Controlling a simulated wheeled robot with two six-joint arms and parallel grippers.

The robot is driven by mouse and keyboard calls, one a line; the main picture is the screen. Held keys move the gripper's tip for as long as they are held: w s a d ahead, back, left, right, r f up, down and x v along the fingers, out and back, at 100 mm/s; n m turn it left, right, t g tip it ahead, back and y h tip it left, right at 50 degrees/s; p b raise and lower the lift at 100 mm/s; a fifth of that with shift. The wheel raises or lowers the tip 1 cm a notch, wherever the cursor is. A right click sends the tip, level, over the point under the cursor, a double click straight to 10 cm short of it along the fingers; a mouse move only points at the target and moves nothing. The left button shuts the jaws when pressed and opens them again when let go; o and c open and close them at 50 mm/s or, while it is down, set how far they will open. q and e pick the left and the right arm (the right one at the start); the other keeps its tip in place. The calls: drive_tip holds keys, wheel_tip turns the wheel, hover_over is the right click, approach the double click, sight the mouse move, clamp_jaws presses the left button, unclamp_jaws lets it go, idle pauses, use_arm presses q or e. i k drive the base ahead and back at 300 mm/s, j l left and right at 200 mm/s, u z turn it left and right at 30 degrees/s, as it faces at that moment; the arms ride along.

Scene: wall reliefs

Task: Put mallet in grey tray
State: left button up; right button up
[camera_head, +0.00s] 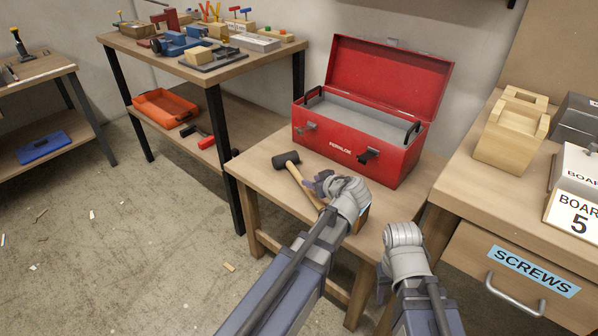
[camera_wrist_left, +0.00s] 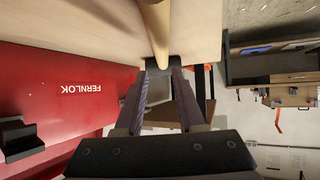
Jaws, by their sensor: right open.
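The mallet (camera_head: 297,174) lies on the small wooden table, with a black head at the back left and a pale wooden handle running toward the front right. A grey tray (camera_head: 358,118) sits inside the open red toolbox behind it. My left gripper (camera_head: 314,184) is low over the handle. In the left wrist view its fingers (camera_wrist_left: 161,80) are apart, with clear space between them. The handle (camera_wrist_left: 155,28) and dark head (camera_wrist_left: 161,68) lie beyond the fingertips. My right gripper (camera_head: 381,284) is at the table's front right, its fingers mostly hidden by its wrist.
The red toolbox (camera_head: 405,148) stands with its lid up and handles at both ends. The wooden table (camera_head: 260,180) is clear at its left. A drawer bench (camera_head: 455,190) with a wooden block holder stands at the right. A crowded workbench (camera_head: 205,75) stands at the back left.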

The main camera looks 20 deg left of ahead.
sight(361, 126)
drive_tip(key=j+z, duration=0.3)
drive_tip(key=j, duration=0.55)
drive_tip(key=k+j+z, duration=0.1)
drive_tip(key=j+z, duration=0.15)
drive_tip(key=j, duration=0.55)
